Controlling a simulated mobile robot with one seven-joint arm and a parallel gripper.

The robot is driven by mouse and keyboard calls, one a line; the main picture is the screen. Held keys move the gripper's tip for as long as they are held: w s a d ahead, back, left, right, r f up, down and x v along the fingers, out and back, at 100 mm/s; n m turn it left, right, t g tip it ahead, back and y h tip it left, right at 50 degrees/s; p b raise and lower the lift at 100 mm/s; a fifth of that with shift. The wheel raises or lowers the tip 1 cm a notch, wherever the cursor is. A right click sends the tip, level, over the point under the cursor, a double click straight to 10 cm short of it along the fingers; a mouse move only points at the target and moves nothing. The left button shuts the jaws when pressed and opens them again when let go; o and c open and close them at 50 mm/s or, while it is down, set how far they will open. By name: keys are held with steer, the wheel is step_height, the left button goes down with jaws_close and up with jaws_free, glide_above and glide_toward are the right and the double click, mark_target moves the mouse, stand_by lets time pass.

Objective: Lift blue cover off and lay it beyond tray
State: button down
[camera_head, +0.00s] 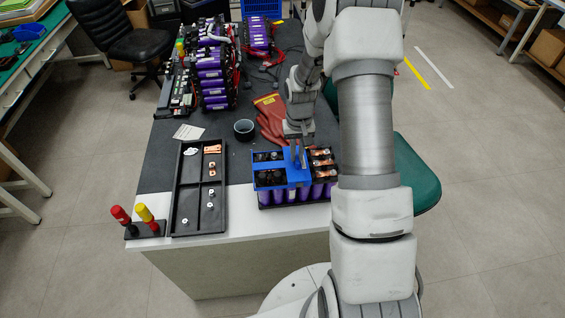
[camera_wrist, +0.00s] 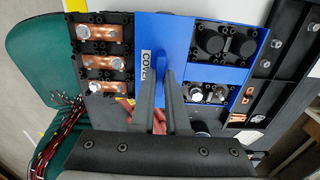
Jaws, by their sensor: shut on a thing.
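The blue cover (camera_head: 287,176) lies on the battery pack (camera_head: 277,197) of purple cells at the table's front edge. In the wrist view the blue cover (camera_wrist: 180,45) carries a "COVER" label and has openings over black terminals. I cannot see a gap between cover and pack. The black tray (camera_head: 196,222) stands to the left, holding copper pieces and small washers.
Copper busbars (camera_wrist: 103,63) sit on the pack's uncovered side. A red and a yellow-handled tool (camera_head: 145,229) stand left of the tray. A dark cup (camera_head: 244,129), a white card (camera_head: 188,132) and red gloves (camera_head: 270,120) lie behind. Grey mat beyond the tray is partly clear.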

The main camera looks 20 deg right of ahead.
steer(key=shift+r, duration=0.1)
steer(key=shift+r+p, duration=1.45)
steer(key=shift+r, duration=1)
steer(key=shift+r, duration=0.2)
